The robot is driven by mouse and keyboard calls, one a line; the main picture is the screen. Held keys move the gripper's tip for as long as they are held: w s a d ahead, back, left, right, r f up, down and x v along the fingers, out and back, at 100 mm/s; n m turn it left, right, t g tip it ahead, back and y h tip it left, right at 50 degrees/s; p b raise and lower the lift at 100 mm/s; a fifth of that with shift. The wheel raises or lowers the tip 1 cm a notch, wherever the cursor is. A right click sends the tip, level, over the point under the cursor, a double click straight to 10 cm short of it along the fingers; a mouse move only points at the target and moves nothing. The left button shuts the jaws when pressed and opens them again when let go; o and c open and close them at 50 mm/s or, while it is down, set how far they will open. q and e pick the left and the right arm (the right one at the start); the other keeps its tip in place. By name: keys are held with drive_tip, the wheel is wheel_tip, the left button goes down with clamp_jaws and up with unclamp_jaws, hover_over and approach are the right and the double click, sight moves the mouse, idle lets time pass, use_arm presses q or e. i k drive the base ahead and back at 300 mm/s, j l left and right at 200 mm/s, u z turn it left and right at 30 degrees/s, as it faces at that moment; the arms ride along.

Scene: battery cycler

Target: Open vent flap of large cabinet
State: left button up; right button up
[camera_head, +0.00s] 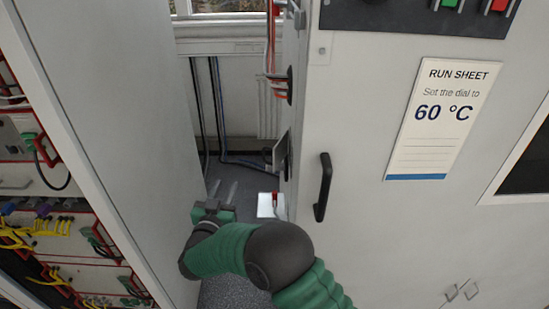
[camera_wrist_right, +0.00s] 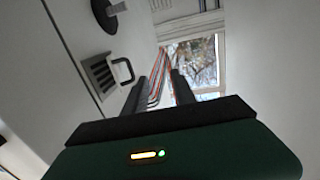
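The large cabinet (camera_head: 345,105) fills the right of the head view. On its side, facing the gap, is a small grey vent flap (camera_head: 281,155), seen nearly edge-on. In the right wrist view the vent flap (camera_wrist_right: 101,76) shows dark slats and a black loop handle (camera_wrist_right: 123,71). My right gripper (camera_head: 224,190) is in the gap, left of and lower in the picture than the flap. Its fingers (camera_wrist_right: 170,86) are apart with nothing between them. In the wrist view they point past the flap, which lies to their left, apart from them. My left gripper is not in view.
A tall pale cabinet side (camera_head: 110,110) bounds the gap on the left, beside racks with cables. A black door handle (camera_head: 323,187) sticks out from the large cabinet's front. Cables (camera_head: 218,115), a window (camera_wrist_right: 195,62) and a white item (camera_head: 266,206) are in the gap.

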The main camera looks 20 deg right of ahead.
sight(280, 150)
drive_tip(key=k+j, duration=0.65)
drive_tip(key=i+j, duration=0.35)
drive_tip(key=i, duration=0.15)
drive_tip(key=i+j+z, duration=0.1)
drive_tip(key=i+j, duration=0.25)
drive_tip(key=i, duration=0.15)
